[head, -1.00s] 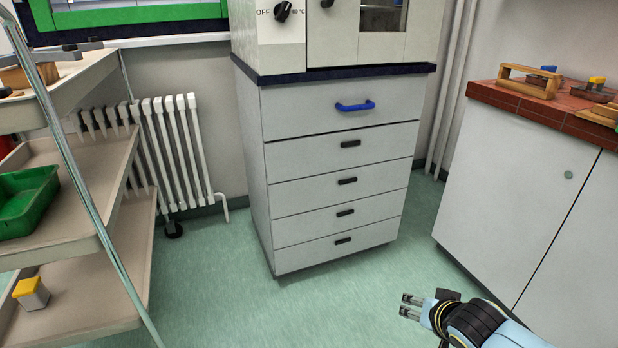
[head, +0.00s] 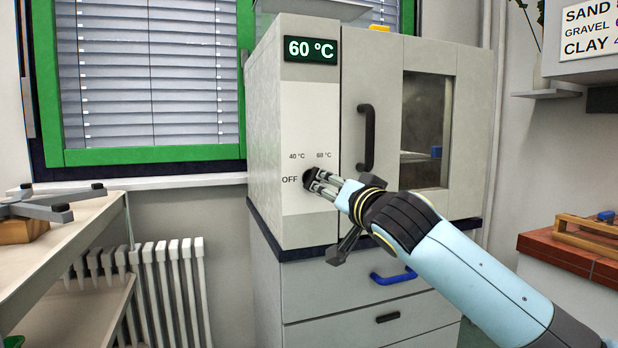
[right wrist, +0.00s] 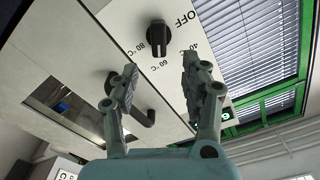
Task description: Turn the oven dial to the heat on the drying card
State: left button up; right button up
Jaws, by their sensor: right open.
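The pale grey oven (head: 375,55) stands on a drawer cabinet; its door is closed. Its display (head: 311,49) reads 60 °C. The black dial (head: 308,179) is partly behind my right gripper (head: 318,184). In the right wrist view the dial (right wrist: 157,36) shows clearly, with OFF, 40, 60 and 80 °C marks around it; its ridge lies in line with the 60 mark. My right gripper (right wrist: 160,76) is open and empty, its fingers short of the dial and apart from it. The card (head: 592,32) lists SAND, GRAVEL and CLAY; its numbers are cut off. My left gripper is not in view.
A black door handle (head: 366,137) sticks out just right of the dial. A blue drawer handle (head: 392,276) is below. A trolley (head: 75,240) stands at the left and a red-tiled bench (head: 570,255) at the right. A radiator (head: 165,290) is under the window.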

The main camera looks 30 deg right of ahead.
aim_at(314, 179)
jog(key=p+x, duration=0.1)
jog(key=x, duration=0.9)
jog(key=shift+w+f, duration=0.1)
jog(key=shift+f, duration=0.1)
grip_shut()
